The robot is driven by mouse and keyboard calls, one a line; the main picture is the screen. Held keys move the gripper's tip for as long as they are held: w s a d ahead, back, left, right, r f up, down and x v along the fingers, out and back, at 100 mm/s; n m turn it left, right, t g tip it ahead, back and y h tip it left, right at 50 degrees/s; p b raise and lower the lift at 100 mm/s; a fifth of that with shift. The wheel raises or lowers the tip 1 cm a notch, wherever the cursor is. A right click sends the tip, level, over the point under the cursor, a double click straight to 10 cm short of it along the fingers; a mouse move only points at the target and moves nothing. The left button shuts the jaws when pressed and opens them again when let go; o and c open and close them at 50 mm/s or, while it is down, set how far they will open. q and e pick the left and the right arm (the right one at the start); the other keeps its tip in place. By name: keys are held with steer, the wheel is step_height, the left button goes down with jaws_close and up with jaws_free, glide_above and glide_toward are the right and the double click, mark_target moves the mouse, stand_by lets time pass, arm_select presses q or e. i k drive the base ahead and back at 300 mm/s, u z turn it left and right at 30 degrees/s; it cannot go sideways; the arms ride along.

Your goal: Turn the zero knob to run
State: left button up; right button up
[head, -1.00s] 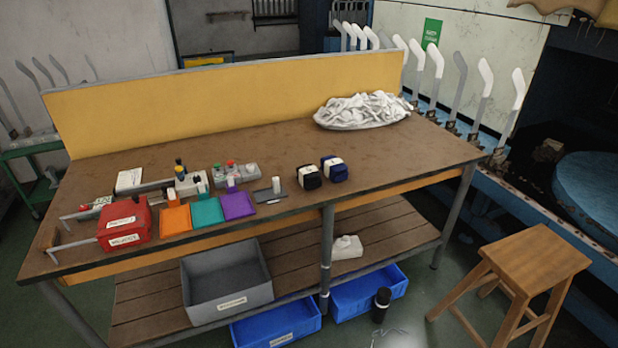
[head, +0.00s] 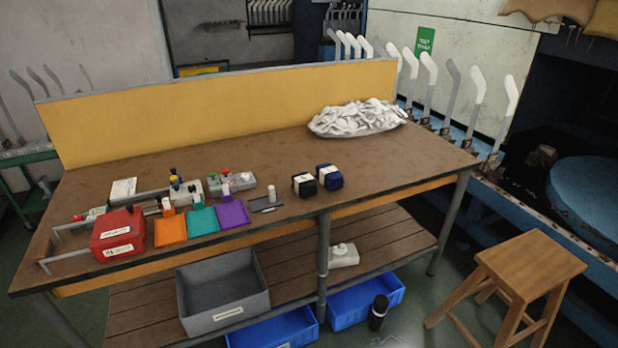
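A small grey box (head: 190,188) with a dark and yellow top piece stands on the workbench (head: 270,165), left of its middle. Beside it to the right is a low grey control box (head: 240,182) with small red and green parts on top. I cannot tell which part is the zero knob or how it is set; the details are too small. Neither of my grippers is in view.
A red box (head: 118,236), orange (head: 170,230), teal (head: 202,221) and purple (head: 234,214) trays line the bench front. Two dark bundles (head: 330,177) and a white sock pile (head: 357,118) lie to the right. A wooden stool (head: 530,264) stands at the right.

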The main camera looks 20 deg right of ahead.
mark_target(245, 176)
steer(key=u, duration=0.4)
steer(key=k, duration=0.3)
steer(key=z, duration=1.5)
steer(key=i, duration=1)
steer(key=z, duration=0.05)
